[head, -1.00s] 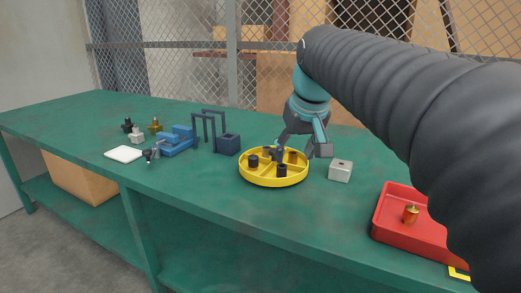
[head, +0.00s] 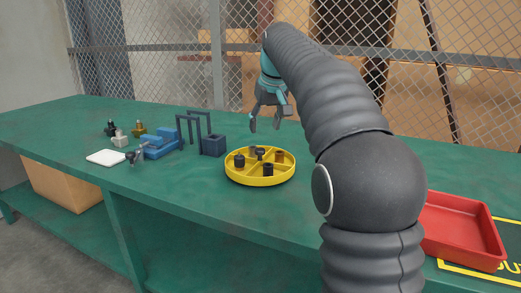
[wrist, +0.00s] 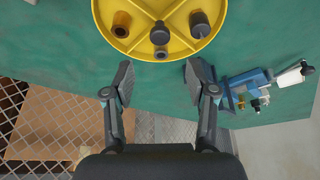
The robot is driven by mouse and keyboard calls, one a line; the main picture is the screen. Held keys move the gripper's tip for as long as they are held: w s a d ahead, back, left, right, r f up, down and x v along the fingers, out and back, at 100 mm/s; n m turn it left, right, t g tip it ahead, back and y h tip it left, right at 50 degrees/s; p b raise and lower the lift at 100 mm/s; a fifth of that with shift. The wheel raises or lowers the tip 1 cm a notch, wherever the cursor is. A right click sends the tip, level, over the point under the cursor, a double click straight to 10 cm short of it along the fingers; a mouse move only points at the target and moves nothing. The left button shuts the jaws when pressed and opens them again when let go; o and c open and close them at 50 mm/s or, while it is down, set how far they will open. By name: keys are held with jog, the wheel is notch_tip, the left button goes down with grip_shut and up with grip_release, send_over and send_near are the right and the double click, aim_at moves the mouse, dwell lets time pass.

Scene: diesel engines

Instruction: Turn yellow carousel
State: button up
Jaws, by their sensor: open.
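The yellow carousel (head: 260,181) is a round, shallow, divided tray on the green bench in the head view. It holds several small parts, mostly dark cylinders, plus a brown hollow piece (head: 279,156). My gripper (head: 265,124) is open and empty above the bench, just behind the carousel and apart from it. In the wrist view the carousel (wrist: 128,46) is cut off by the top edge. There the open fingers (wrist: 160,80) point at its near rim, with a brown ring (wrist: 121,24) and dark cylinders (wrist: 199,24) inside.
Left of the carousel stand a dark blue box (head: 213,146), a dark frame, a blue vise (head: 160,147) and a white plate (head: 105,158). A red tray (head: 465,225) is at right, partly behind my arm. A mesh fence (head: 350,80) rises behind the bench.

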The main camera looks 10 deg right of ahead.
aim_at(260, 149)
jog(key=b+x, duration=0.1)
jog(key=x, duration=0.8)
jog(key=shift+f, duration=0.1)
grip_shut()
